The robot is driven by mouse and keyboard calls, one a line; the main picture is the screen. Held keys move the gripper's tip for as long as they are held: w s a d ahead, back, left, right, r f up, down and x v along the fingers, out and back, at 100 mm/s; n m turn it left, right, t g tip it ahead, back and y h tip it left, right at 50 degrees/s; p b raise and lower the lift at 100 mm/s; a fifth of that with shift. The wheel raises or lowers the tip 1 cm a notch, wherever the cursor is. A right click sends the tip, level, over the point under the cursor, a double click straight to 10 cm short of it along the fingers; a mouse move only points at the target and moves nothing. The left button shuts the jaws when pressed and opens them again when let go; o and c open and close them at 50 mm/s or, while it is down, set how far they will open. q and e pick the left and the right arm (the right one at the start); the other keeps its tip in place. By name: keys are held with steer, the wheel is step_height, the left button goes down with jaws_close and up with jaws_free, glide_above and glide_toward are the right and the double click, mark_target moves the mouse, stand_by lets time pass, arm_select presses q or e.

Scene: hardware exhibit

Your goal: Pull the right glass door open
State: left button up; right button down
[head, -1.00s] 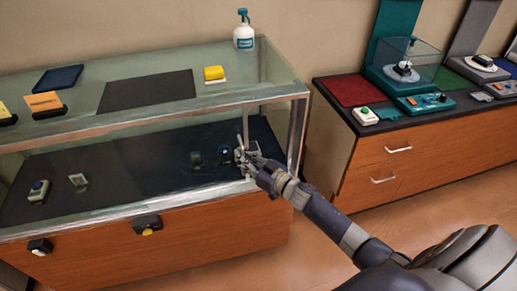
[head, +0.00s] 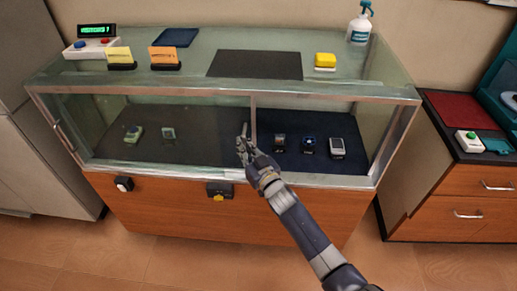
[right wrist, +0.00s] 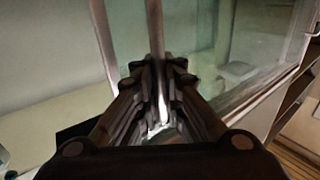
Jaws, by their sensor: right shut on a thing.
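The display case has a glass front in a metal frame (head: 403,135). The right glass door (head: 215,125) stands slid left, its upright edge near the middle of the front, overlapping the left half. The right part of the front looks open, with several small devices such as a grey one (head: 337,148) on the dark floor inside. My right gripper (head: 243,143) is shut on the door's upright handle, which shows in the right wrist view as a vertical bar (right wrist: 155,35) between the fingers. The fingers hide the grip itself. My left gripper is not in view.
A wooden cabinet (head: 455,190) stands at the right.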

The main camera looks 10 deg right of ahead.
steer(key=shift+s+a+f, duration=0.1)
steer(key=shift+a+f, duration=0.25)
steer(key=shift+a, duration=0.1)
steer(key=c, duration=1.7)
jaws_free()
steer(key=shift+r, duration=0.25)
steer(key=shift+d, duration=0.1)
steer(key=v, duration=1.2)
